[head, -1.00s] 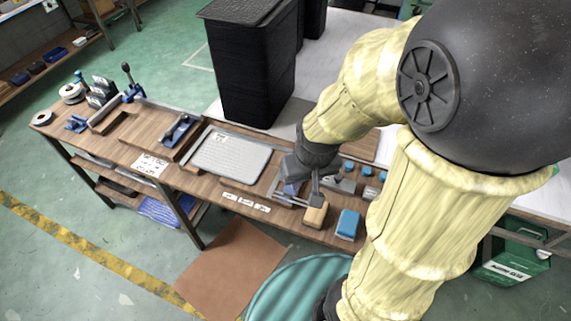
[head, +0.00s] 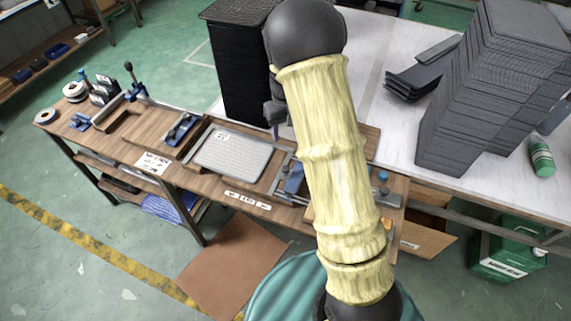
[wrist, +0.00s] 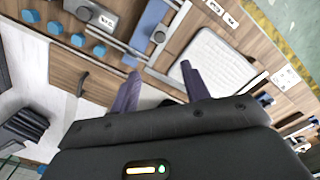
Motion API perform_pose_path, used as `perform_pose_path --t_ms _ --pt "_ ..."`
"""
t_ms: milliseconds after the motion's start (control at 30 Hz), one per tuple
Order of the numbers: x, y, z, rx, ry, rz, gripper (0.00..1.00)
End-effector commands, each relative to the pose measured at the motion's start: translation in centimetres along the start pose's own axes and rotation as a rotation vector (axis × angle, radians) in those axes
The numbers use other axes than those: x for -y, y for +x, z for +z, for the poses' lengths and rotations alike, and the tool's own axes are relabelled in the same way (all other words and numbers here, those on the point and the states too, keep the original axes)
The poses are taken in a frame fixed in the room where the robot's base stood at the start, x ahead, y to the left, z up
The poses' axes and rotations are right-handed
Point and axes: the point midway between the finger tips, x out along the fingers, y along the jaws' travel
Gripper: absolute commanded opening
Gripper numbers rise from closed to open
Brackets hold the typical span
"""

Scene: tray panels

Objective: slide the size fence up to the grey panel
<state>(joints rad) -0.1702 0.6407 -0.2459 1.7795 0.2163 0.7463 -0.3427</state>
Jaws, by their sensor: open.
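The grey panel (head: 232,155) lies flat on the wooden bench, with a white label on its far left part. It also shows in the wrist view (wrist: 215,68). What looks like the size fence, a blue piece with metal bars (head: 291,181), lies right of the panel, partly behind my arm. In the wrist view the blue piece (wrist: 150,24) and a round knob are clear, with a strip of bench between them and the panel. My gripper (wrist: 160,75) is open and empty, its two purple fingers apart above the bench. In the head view it is mostly hidden behind my arm.
A tall black stack (head: 240,70) stands behind the panel. A dark grey stack (head: 495,85) stands on the white table at right. Blue knobs (wrist: 78,40) and a grey block (wrist: 95,14) sit beyond the fence. A blue clamp (head: 180,130) is left of the panel.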

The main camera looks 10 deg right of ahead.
Motion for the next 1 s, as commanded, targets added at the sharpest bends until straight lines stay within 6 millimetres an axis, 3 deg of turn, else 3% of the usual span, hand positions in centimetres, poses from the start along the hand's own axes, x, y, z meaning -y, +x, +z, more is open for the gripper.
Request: perform_pose_path --t_ms 467,667,1000 --pt "-0.1 0.6 -0.2 0.004 -0.003 0.0 0.47" --pt "-0.1 3.0 -0.1 0.006 -0.001 0.0 0.47" --pt "-0.1 8.9 -0.1 0.007 -0.001 0.0 0.47"
